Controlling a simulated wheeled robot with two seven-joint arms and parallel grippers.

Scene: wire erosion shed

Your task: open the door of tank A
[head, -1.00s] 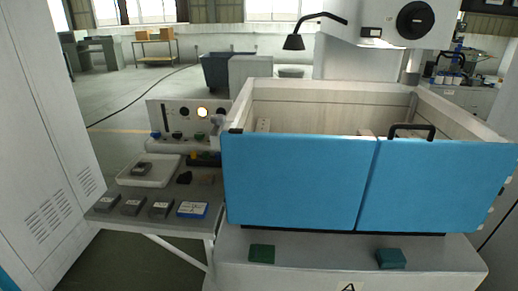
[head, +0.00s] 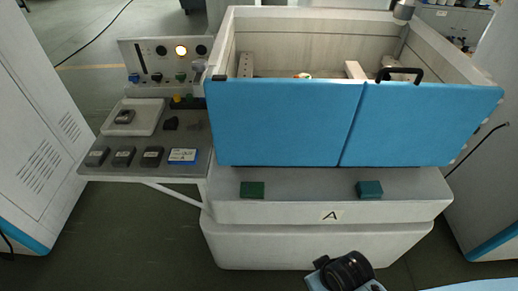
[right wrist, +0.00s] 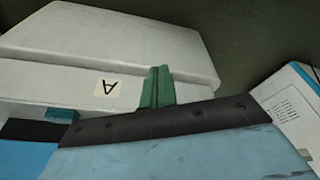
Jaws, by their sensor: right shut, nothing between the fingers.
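Tank A has a front of two blue panels, the left one (head: 280,123) and the right one (head: 420,125), lined up edge to edge. A black handle (head: 400,75) stands at the top of the right panel. The label A (head: 330,216) is on the base below; it shows upside down in the right wrist view (right wrist: 107,87). My right gripper (right wrist: 157,72) is shut and empty, its green fingers together, in front of the tank and apart from the handle. Part of my right arm shows low in the head view. My left gripper is not in view.
Two green blocks, left (head: 252,189) and right (head: 369,189), lie on the ledge below the panels. A side table (head: 190,140) with a control box (head: 165,62) and several small blocks stands at the left. White cabinets flank the tank; floor in front is clear.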

